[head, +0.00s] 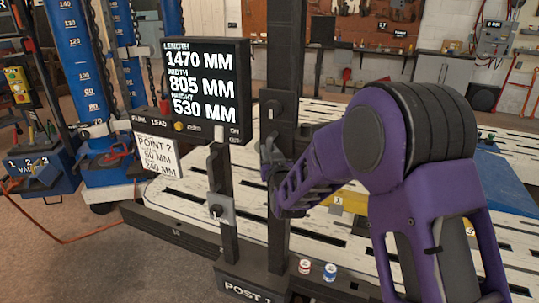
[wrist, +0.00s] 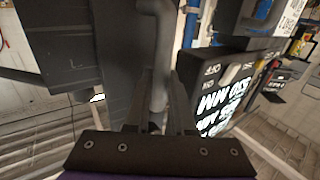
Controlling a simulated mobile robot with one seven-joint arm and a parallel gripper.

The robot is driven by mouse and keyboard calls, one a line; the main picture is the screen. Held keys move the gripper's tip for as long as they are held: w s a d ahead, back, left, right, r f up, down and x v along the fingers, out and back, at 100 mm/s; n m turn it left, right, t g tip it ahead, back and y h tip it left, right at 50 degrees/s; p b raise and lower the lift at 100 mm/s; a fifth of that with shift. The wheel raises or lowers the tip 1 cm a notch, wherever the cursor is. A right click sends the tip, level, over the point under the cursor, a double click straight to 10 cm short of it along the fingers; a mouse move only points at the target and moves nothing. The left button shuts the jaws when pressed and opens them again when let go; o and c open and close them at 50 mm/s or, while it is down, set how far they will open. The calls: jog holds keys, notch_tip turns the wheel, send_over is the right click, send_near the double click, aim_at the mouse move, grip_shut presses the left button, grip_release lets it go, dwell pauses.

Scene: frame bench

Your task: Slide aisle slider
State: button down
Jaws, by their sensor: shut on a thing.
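I cannot tell for certain which part is the aisle slider. A thinner upright with a small plate and knob (head: 216,208) stands to the left.
A display screen (head: 203,88) with measurements stands left of the post, close to my gripper, and shows in the wrist view (wrist: 228,92). A slotted white bench (head: 340,115) lies behind. A blue column (head: 75,60) stands left.

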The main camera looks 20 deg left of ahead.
jog(key=shift+r, duration=0.1)
jog(key=c, duration=1)
grip_release()
jog(key=shift+c, duration=0.2)
jog(key=shift+s, duration=0.1)
jog(key=b+v, duration=0.1)
jog(key=v, duration=1.6)
jog(key=shift+d, duration=0.1)
